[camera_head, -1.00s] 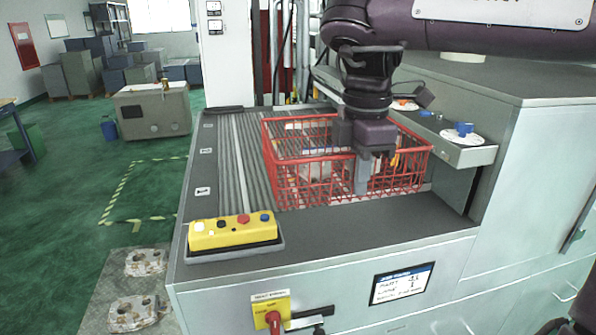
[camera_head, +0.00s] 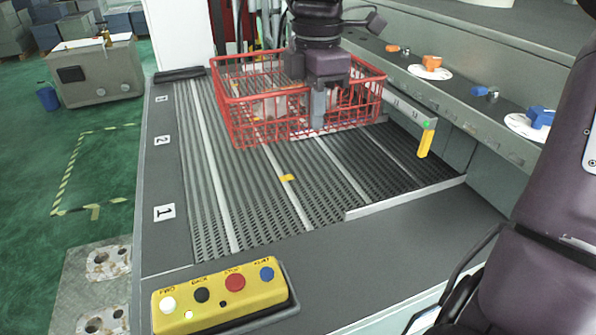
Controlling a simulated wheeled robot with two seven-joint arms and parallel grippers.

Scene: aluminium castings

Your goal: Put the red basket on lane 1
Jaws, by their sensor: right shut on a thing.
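The red wire basket (camera_head: 270,128) is at the back of the ribbed roller bed (camera_head: 255,200) in the head view, with pale contents partly visible through its mesh. My right gripper (camera_head: 318,108) points down and is shut on the basket at its near side. The basket stays about level; whether its bottom touches the bed or hangs above it I cannot tell. Number labels stand along the bed's left border: label 1 (camera_head: 164,213) nearest, label 2 (camera_head: 162,141) farther back, and another beyond. My left gripper is not in view.
A yellow button box (camera_head: 220,300) sits at the front left edge. A yellow post (camera_head: 426,140) stands at the bed's right side, beside a ledge with orange (camera_head: 431,63) and blue (camera_head: 541,118) knobs. The front of the bed is clear except a small yellow tag (camera_head: 287,178).

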